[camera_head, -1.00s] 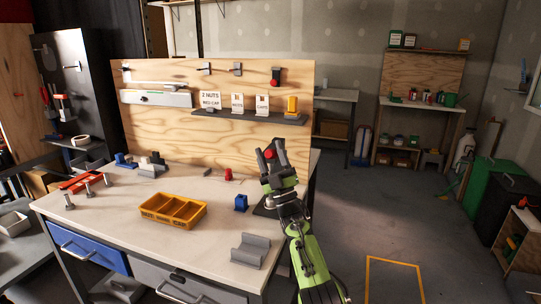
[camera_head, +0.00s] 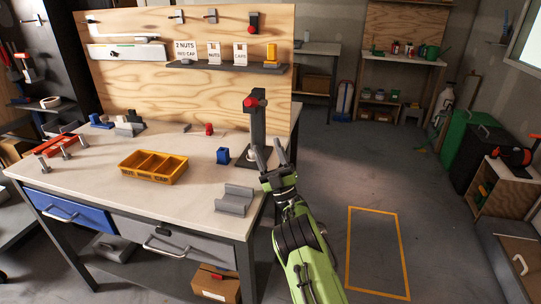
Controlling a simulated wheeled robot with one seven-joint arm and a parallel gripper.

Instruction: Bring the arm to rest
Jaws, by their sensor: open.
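My green and black arm rises from the bottom of the head view. My gripper (camera_head: 271,155) is open and empty, its two fingers spread and pointing up, in front of the workbench's right edge. Behind and above it on the bench (camera_head: 95,182) stands a dark upright stand (camera_head: 258,125) with a red part (camera_head: 254,102) near its top. The gripper's fingers overlap the stand's foot in the picture; I cannot tell how near they are in depth.
Open floor with a yellow outlined rectangle (camera_head: 378,210) lies to the right. A green bin (camera_head: 459,122) stands farther back.

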